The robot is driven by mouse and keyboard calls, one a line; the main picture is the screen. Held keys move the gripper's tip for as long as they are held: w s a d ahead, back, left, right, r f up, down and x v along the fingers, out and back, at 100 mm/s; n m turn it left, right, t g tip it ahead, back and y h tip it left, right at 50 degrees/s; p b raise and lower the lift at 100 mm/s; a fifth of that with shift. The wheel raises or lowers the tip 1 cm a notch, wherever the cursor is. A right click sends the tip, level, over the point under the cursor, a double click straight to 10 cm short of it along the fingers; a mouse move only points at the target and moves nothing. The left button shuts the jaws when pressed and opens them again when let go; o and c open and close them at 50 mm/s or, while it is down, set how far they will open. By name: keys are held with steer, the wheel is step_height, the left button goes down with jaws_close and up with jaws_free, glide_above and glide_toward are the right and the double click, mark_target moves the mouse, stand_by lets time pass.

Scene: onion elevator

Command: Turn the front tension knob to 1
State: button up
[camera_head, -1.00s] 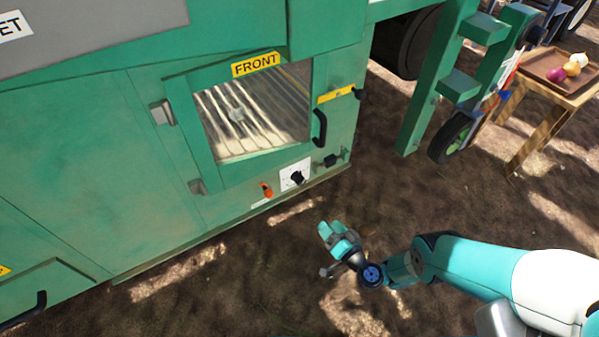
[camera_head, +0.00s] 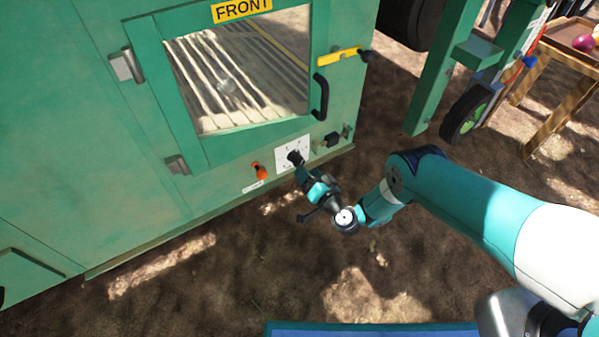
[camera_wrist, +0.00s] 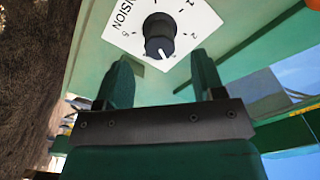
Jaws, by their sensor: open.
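The front tension knob (camera_head: 295,157) is black and sits on a white dial plate (camera_head: 282,163) low on the green machine, below the window marked FRONT. In the wrist view the knob (camera_wrist: 159,33) has a white pointer line directed down and slightly right in the picture. The head view shows my gripper (camera_head: 303,172) just below the knob.
An orange-red knob (camera_head: 259,171) is left of the plate, and a black part (camera_head: 332,140) is to its right. The window door (camera_head: 150,95) has a black handle (camera_head: 320,96) and a yellow latch (camera_head: 338,58). A green post (camera_head: 432,85) and wheel (camera_head: 466,112) stand to the right.

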mark_target(297, 160)
steer(key=shift+b+x, duration=2.05)
steer(key=shift+x, duration=0.6)
steer(key=shift+c, duration=0.4)
steer(key=c, duration=0.9)
steer(key=shift+o, duration=0.2)
